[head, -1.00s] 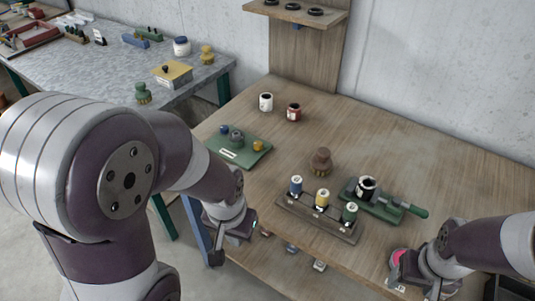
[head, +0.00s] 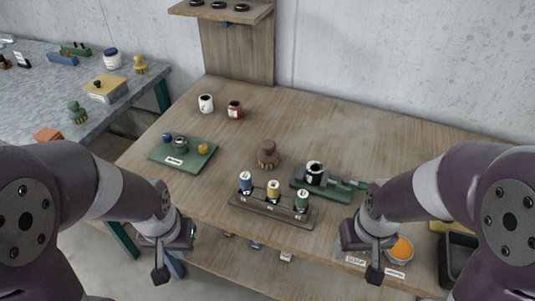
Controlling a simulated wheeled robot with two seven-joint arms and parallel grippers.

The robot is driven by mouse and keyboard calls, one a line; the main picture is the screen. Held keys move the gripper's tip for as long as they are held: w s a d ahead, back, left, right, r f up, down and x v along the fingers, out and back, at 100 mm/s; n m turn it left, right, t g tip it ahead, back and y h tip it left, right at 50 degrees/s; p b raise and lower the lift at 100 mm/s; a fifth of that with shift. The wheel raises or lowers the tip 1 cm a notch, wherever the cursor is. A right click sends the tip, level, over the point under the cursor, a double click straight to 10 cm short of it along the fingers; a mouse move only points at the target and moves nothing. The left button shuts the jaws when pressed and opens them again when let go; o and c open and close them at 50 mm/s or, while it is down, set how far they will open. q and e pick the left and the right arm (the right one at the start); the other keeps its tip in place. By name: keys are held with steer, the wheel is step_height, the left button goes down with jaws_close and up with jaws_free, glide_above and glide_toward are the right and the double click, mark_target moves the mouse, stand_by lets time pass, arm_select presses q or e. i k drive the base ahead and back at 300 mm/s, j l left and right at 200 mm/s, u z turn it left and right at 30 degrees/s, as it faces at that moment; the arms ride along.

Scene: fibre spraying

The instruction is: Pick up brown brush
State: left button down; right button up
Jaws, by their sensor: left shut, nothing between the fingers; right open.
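The brown brush (head: 268,154) stands upright on the wooden table, bristles down, near the middle of the head view, behind the rack of bottles. My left gripper (head: 161,270) is at the table's front left edge, shut and empty, in front of and to the left of the brush. My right gripper (head: 373,270) is at the table's front edge, to the right of the brush, and it is open with nothing in it. Its fingers are small and partly hidden in this view. Both grippers are apart from the brush.
A wooden rack (head: 240,204) with blue, yellow and green bottles stands in front of the brush. A green holder (head: 335,192) with a dark jar is to the right. A green tray (head: 200,159), a white jar (head: 206,103) and a red jar (head: 235,109) are to the left.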

mark_target(269, 155)
steer(key=i+j+z, duration=0.1)
steer(key=j, duration=0.3)
steer(key=i+j+z, duration=0.25)
steer(key=i+j, duration=0.15)
steer(key=j, duration=0.4)
steer(key=i+j+z, duration=0.15)
steer(key=j, duration=0.25)
steer(key=i+j+z, duration=0.1)
steer(key=j, duration=0.35)
